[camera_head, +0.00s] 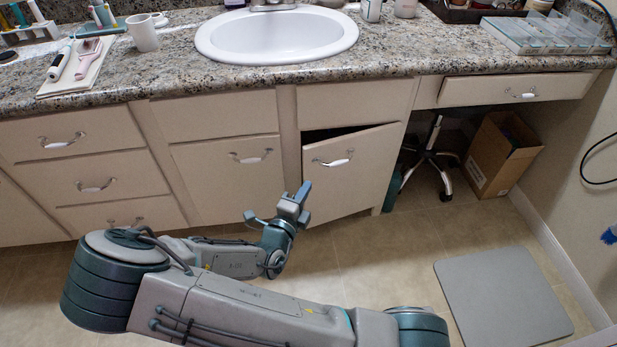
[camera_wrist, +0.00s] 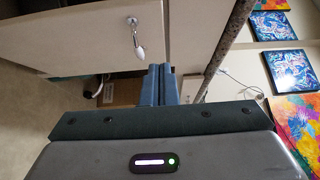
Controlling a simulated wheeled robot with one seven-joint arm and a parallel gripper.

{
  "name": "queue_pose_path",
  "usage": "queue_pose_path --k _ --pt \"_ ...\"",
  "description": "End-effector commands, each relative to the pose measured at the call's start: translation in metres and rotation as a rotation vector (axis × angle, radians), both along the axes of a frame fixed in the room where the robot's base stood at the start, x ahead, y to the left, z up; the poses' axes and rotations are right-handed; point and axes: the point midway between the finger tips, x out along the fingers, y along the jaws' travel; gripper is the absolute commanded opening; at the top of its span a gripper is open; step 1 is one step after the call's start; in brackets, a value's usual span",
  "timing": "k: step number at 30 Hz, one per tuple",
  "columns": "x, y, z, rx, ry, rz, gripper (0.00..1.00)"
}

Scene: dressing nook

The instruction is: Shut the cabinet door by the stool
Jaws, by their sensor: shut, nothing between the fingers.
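The cabinet door (camera_head: 365,165) left of the stool is cream with a white and metal handle (camera_head: 333,161). It stands ajar; a dark gap shows above its top edge, wider at the left. The stool's base (camera_head: 432,160) stands under the counter at the right. My gripper (camera_head: 304,191) is shut and empty, low in front of the door's left edge; I cannot tell whether it touches. In the wrist view its fingers (camera_wrist: 160,85) are together, and a cream panel with a handle (camera_wrist: 137,36) shows beyond them.
A slightly open drawer (camera_head: 510,90) is above the stool space. A cardboard box (camera_head: 500,155) stands beside the stool. A grey mat (camera_head: 500,300) lies on the right floor. Another cabinet door (camera_head: 228,180) is shut at the left. Floor between door and mat is clear.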

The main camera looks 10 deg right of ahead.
Motion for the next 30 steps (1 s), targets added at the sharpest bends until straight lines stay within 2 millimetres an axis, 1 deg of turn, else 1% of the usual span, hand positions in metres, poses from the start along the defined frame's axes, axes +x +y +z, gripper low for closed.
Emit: queue_pose_path --k 13,14,15,18,23,30 --pt "0.078 -0.047 -0.003 -0.001 0.002 -0.006 0.0" --pt "0.083 -0.047 -0.003 0.0 0.001 -0.004 0.0" --pt "0.09 -0.043 -0.003 0.0 0.001 -0.001 0.0" --pt "0.103 -0.039 -0.003 0.0 0.002 -0.002 0.0" --pt "0.114 -0.036 -0.001 0.001 0.003 -0.003 0.0" --pt "0.117 -0.036 0.0 0.0 0.004 -0.004 0.0"
